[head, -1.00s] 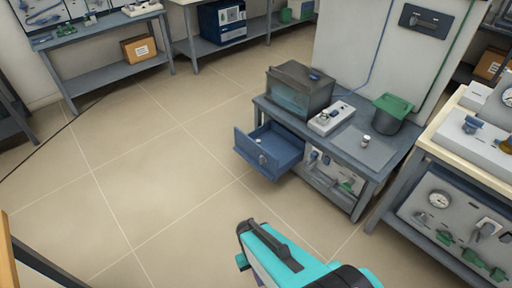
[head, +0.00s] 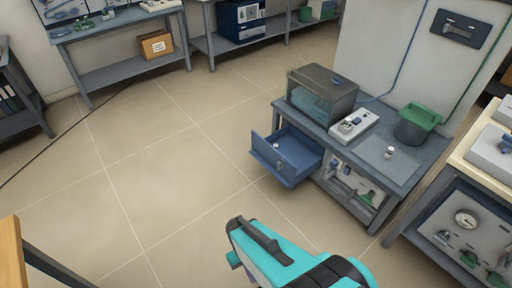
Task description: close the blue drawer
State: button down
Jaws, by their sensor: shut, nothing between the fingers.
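The blue drawer (head: 286,155) is pulled out from the left end of the grey workbench (head: 393,164). Its front panel with a small round knob faces left, and a small pale item lies inside. My teal and black gripper (head: 236,229) is at the bottom centre of the head view, in front of and below the drawer in the picture. It is shut and empty, apart from the drawer with floor showing between them.
The bench carries a dark glass-sided box (head: 322,94), a white device (head: 353,123) and a dark pot with a green lid (head: 417,121). A pale-topped bench (head: 475,165) stands at the right. Open tiled floor (head: 150,175) lies left of the drawer.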

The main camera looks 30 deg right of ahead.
aim_at(300, 156)
jog(key=u, duration=0.55)
jog(key=i, duration=1.05)
jog(key=u, duration=0.25)
